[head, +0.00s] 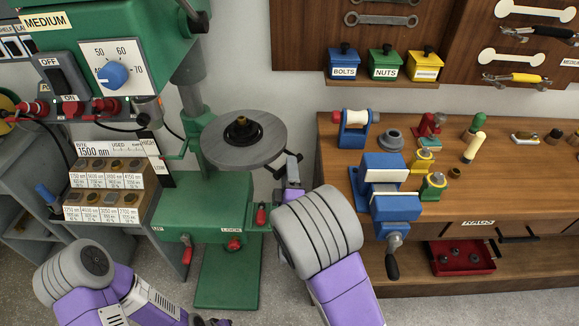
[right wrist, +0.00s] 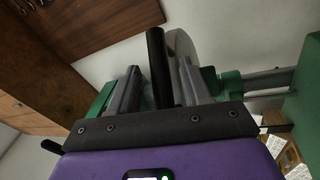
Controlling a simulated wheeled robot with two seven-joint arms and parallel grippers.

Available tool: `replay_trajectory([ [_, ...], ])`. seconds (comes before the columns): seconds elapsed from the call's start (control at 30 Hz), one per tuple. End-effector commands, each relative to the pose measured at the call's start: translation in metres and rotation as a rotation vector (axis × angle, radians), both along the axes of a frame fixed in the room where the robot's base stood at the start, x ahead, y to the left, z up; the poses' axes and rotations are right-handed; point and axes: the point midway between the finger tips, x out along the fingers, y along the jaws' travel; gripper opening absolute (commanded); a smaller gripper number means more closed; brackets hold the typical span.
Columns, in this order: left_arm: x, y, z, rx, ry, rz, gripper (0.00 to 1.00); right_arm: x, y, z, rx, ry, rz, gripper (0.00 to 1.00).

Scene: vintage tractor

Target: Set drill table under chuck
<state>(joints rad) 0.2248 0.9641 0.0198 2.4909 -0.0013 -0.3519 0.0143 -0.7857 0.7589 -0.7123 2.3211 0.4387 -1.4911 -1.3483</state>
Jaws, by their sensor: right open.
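The drill table (head: 262,150) is a round grey disc on the green drill press, with a dark round piece holding a brass ring (head: 242,130) on top. My right gripper (head: 289,163) is open beside the table's right rim. In the right wrist view, the disc's edge (right wrist: 183,65) shows just behind the black finger; I cannot tell whether they touch. My left arm comes in at bottom left; its gripper (head: 211,320) is mostly cut off by the bottom edge.
The press has a green base box (head: 200,205) with red knobs, one marked LOCK. A label rack (head: 105,180) stands left. A wooden bench (head: 480,190) with a blue vise (head: 385,185) stands right, close to my right forearm.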

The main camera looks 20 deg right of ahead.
Motion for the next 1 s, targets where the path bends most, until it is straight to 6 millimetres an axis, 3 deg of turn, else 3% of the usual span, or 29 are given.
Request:
replay_trajectory([
  [0.13,0.0001,0.0000,-0.0013,0.000,0.000,0.000,0.43,0.0123,-0.0031,0.0023,-0.001,0.000,-0.001,0.48],
  [0.43,0.0001,0.0000,-0.0013,0.000,0.000,0.000,0.43,0.0153,-0.0033,0.0030,-0.001,0.002,0.000,0.48],
  [0.77,0.0001,-0.0001,-0.0014,0.000,0.000,0.000,0.43,0.0150,-0.0033,0.0028,0.000,0.002,0.000,0.00],
  [1.0,0.0000,-0.0001,-0.0013,0.000,0.000,0.000,0.43,0.0149,-0.0032,0.0028,0.000,0.002,0.000,0.00],
])
